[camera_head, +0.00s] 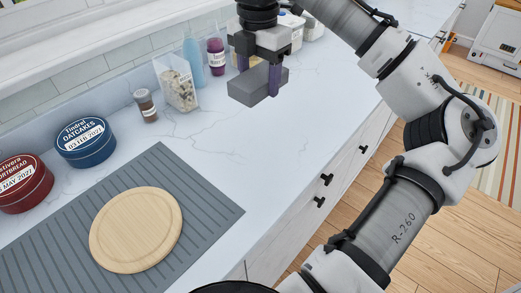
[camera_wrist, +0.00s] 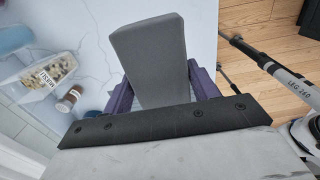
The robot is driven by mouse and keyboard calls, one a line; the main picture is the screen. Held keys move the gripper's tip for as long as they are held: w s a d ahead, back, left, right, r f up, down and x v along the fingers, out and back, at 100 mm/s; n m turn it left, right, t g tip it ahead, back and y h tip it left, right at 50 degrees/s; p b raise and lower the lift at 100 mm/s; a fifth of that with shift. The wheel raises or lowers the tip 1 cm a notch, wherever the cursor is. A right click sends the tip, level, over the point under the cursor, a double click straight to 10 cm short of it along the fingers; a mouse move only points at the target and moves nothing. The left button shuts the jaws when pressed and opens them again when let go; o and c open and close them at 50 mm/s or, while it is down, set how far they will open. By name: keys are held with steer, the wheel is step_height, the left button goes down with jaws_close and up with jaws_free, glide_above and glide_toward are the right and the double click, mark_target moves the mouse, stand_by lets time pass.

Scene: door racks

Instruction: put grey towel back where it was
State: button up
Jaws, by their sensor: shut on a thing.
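The grey towel (camera_head: 248,86) looks like a folded, flat grey block. My gripper (camera_head: 259,72) is shut on it, with a purple finger on each side, and holds it over the white counter in the upper middle of the head view. In the wrist view the towel (camera_wrist: 153,52) sticks out from between the purple fingers of my gripper (camera_wrist: 162,92). The towel appears to be above the countertop, but its exact height is hard to tell. Part of the towel is hidden by a finger in the head view.
A grey ribbed mat (camera_head: 215,205) lies on the white counter (camera_head: 270,135) with a round wooden board (camera_head: 136,229). A blue tin (camera_head: 85,143), a red tin (camera_head: 22,184), a brown jar (camera_head: 146,105) and a clear container (camera_head: 177,83) stand along the wall. The counter between is clear.

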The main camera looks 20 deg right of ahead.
mark_target(259, 153)
step_height(259, 153, down, 19)
steer(key=p, duration=0.2)
steer(key=shift+p, duration=0.35)
steer(key=shift+f, duration=0.15)
steer(key=o, duration=0.9)
steer(key=shift+o, duration=0.2)
step_height(259, 153, up, 12)
steer(key=b, duration=0.1)
steer(key=shift+r+b, duration=0.2)
steer(key=shift+b, duration=0.2)
